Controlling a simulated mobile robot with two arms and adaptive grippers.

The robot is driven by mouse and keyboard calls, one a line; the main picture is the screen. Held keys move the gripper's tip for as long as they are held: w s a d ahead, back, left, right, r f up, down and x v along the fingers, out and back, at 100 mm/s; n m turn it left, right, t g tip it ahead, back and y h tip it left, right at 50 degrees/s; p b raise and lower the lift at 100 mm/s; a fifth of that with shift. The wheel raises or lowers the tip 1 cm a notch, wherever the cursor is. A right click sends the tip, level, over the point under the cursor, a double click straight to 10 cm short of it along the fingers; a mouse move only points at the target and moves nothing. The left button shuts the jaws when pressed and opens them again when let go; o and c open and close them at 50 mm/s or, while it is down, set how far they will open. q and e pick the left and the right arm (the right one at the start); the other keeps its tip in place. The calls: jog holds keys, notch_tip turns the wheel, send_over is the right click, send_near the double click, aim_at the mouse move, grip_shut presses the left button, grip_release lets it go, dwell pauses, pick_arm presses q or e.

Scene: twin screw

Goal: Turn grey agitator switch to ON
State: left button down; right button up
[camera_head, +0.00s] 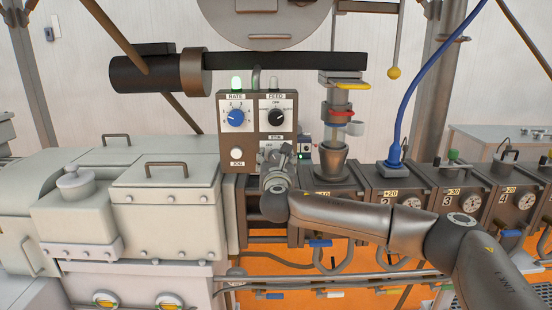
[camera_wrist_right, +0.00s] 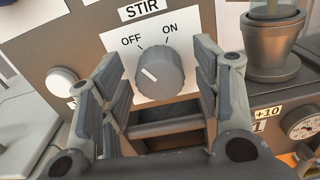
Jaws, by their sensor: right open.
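The grey agitator switch (camera_wrist_right: 158,69) is a round knob on the panel under the label STIR, with OFF at upper left and ON at upper right. Its white mark points up and left, toward OFF. My right gripper (camera_wrist_right: 160,85) is open in the right wrist view, with one finger to the left of the knob and one to the right. The fingers look apart from the knob; their exact distance from it is unclear. In the head view my right gripper (camera_head: 275,163) covers the knob at the panel's lower right. My left gripper is not in view.
The control box (camera_head: 256,133) also bears a blue RATE knob (camera_head: 236,118), a black FEED knob (camera_head: 276,117) and a white JOG button (camera_head: 236,153). A metal cup (camera_head: 332,160) stands close to the right.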

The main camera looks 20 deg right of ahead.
jog(key=c, duration=1)
jog(key=shift+f, duration=0.1)
jog(key=shift+f+m+b, duration=0.15)
jog(key=shift+m+b, duration=0.55)
jog(key=shift+m, duration=0.3)
jog(key=m+b, duration=0.3)
jog(key=m, duration=0.4)
jog(key=shift+m+b, duration=0.7)
jog(key=shift+m, duration=0.7)
